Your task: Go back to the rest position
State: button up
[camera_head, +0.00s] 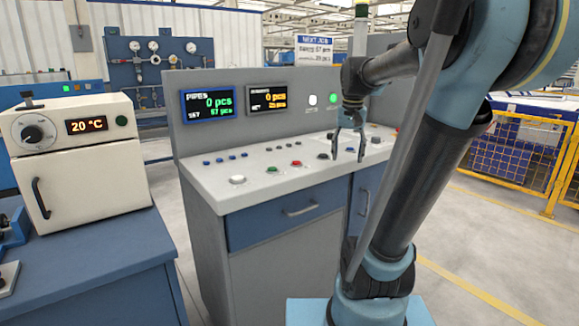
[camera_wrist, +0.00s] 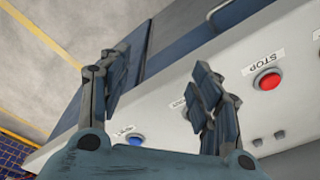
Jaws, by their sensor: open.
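My gripper (camera_head: 348,145) hangs above the right part of the control console's (camera_head: 262,182) top in the head view, fingers pointing down. Its two fingers stand apart with nothing between them. In the wrist view my gripper (camera_wrist: 160,95) is also open and empty, over the console's edge. A red button (camera_wrist: 268,80) labelled STOP and a blue button (camera_wrist: 136,139) show on the panel there. I cannot tell from these views whether the fingertips touch the panel.
The console's raised back carries a pipes display (camera_head: 210,103) and a second display (camera_head: 268,97). A white oven-like box (camera_head: 85,165) stands on a blue bench (camera_head: 95,258) at left. A yellow fence (camera_head: 515,160) is at right. Open floor lies between bench and console.

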jog(key=s+f+n, duration=0.3)
jog(key=s+f, duration=1.6)
jog(key=f, duration=0.1)
jog(key=shift+t, duration=0.4)
